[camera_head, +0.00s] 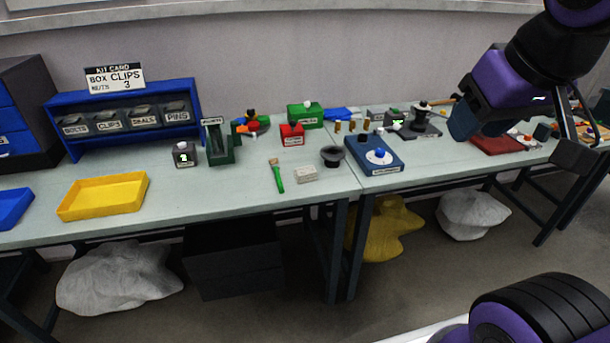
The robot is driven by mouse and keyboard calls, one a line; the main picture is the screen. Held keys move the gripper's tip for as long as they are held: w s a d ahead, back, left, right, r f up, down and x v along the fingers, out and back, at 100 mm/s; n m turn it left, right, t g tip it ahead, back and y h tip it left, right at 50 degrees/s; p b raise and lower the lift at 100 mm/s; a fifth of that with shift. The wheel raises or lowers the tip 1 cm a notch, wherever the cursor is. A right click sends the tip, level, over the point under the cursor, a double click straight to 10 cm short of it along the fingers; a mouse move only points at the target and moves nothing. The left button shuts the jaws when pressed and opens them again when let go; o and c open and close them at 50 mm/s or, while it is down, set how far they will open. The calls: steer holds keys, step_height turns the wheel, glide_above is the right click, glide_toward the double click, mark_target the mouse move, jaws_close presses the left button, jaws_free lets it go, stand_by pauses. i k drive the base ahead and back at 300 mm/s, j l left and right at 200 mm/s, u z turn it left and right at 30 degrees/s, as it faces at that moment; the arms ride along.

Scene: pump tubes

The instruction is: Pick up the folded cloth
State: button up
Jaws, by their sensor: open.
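A small pale block (306,174), flat and light grey, lies near the front edge of the left table; it may be the folded cloth, but it is too small to be sure. A blue, crumpled-looking piece (341,114) lies at the back of the tables. My gripper (520,138) is at the upper right, in front of the right table. Its jaws are open, with nothing seen between them. It is well to the right of the pale block and apart from it. The arm hides part of the right table.
A green-handled brush (277,176) lies just left of the pale block, and a dark bowl (333,157) stands to its right. A blue device (373,155), a yellow tray (103,195) and a blue bin rack (125,120) also stand on the tables. Clear tabletop lies between tray and brush.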

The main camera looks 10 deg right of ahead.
mark_target(306, 174)
steer(key=i+j, duration=0.55)
steer(key=j, duration=0.3)
steer(key=i+j, duration=0.3)
steer(key=j+z, duration=0.05)
steer(key=j, duration=0.05)
